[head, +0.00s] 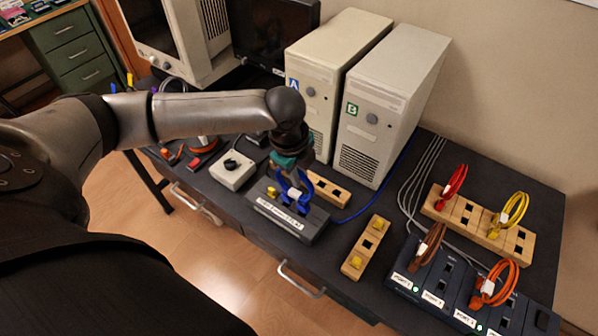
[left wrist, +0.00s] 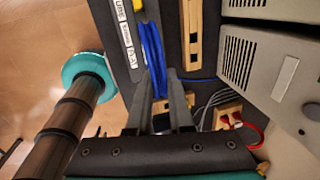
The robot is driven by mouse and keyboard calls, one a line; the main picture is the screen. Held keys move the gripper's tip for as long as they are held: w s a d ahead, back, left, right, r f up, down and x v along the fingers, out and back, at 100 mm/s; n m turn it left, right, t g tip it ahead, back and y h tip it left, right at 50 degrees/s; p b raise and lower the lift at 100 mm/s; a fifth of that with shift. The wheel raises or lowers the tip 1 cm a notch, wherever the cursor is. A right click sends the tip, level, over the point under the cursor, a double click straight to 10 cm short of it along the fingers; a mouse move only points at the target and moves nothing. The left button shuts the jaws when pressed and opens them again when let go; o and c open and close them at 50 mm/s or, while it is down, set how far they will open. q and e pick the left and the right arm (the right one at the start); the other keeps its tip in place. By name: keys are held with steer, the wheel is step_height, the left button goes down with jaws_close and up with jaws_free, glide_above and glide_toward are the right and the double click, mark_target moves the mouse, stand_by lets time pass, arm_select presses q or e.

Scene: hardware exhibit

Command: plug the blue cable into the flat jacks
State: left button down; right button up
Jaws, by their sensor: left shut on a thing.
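The blue cable (head: 304,201) is a coiled loop with a white tag, above a dark grey block. My left gripper (head: 290,178) is shut on it, pointing down from above. In the left wrist view, the blue cable (left wrist: 151,45) runs up from between the fingers (left wrist: 163,108). The dark block (head: 311,228) has a white label on its front; in the left wrist view, its label (left wrist: 128,40) seems to end in "FLAT". A yellow plug (head: 271,192) sits at the block's left. The cable's plug end and the jacks under it are hidden. My right gripper is out of view.
Two beige towers (head: 385,105) stand behind. A wooden block (head: 328,189) lies close behind the dark one; another (head: 365,249) is to its right. A port box (head: 400,275) and a wooden rack (head: 431,201) with cables are farther right. A white switch box (head: 232,171) is left.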

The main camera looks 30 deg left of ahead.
arm_select(q)
steer(key=shift+f+p, duration=0.7)
steer(key=shift+f, duration=0.35)
stand_by(1.9)
steer(key=c, duration=0.7)
jaws_free()
steer(key=shift+c, duration=0.2)
steer(key=shift+o, duration=0.3)
steer(key=o, duration=0.6)
steer(key=r+p, duration=0.3)
steer(key=p, duration=0.1)
steer(key=s+r+p, duration=0.1)
steer(key=r+p, duration=0.3)
steer(key=p, duration=0.1)
steer(key=shift+s+a+r, duration=0.1)
steer(key=shift+s+r, duration=0.1)
